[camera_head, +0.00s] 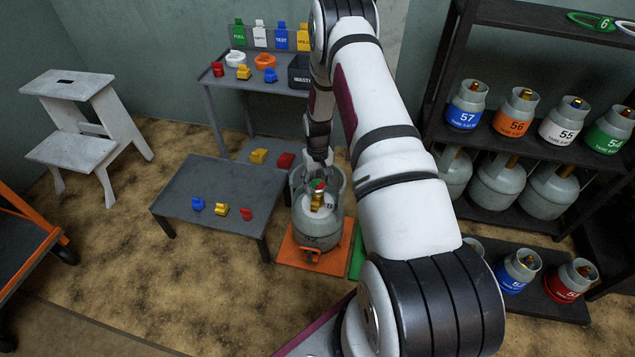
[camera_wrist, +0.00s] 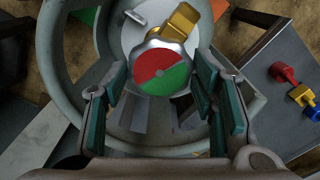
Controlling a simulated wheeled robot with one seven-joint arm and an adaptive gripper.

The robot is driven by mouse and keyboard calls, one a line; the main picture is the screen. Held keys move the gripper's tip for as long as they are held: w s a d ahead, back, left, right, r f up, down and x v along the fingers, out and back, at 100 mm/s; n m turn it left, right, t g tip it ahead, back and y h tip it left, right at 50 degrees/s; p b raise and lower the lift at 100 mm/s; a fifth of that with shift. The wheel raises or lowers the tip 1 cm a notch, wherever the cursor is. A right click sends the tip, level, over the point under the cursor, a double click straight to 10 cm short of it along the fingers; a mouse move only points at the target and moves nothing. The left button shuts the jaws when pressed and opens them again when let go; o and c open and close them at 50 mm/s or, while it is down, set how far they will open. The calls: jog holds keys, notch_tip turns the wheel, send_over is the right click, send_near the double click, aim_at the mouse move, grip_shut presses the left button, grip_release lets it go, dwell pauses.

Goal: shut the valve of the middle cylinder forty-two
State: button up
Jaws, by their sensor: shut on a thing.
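A grey gas cylinder (camera_head: 318,226) with a collar stands upright on an orange scale (camera_head: 291,252). Its number cannot be read. A round valve knob (camera_wrist: 162,72) with a red half and a green half sits on its brass valve (camera_wrist: 181,22), inside the collar (camera_wrist: 50,62). The red shows to the upper left and the green to the lower right in the wrist view. My gripper (camera_head: 317,172) reaches down into the collar from above. Its two fingers stand on either side of the knob and are shut on it.
A low grey table (camera_head: 220,186) with blue, yellow and red pieces stands left of the cylinder. A green scale (camera_head: 357,252) is mostly hidden behind my arm. Shelves (camera_head: 490,150) of cylinders stand right, a white step stool (camera_head: 75,150) left. The collar wall surrounds my fingers closely.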

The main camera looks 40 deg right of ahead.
aim_at(318, 184)
jog(key=m, duration=1.3)
jog(key=shift+d, duration=0.1)
jog(key=shift+m, duration=0.4)
jog(key=o, duration=1.1)
jog(key=shift+s, duration=0.1)
jog(key=shift+o, duration=0.2)
jog(key=shift+r, duration=0.1)
notch_tip(318, 184, up, 12)
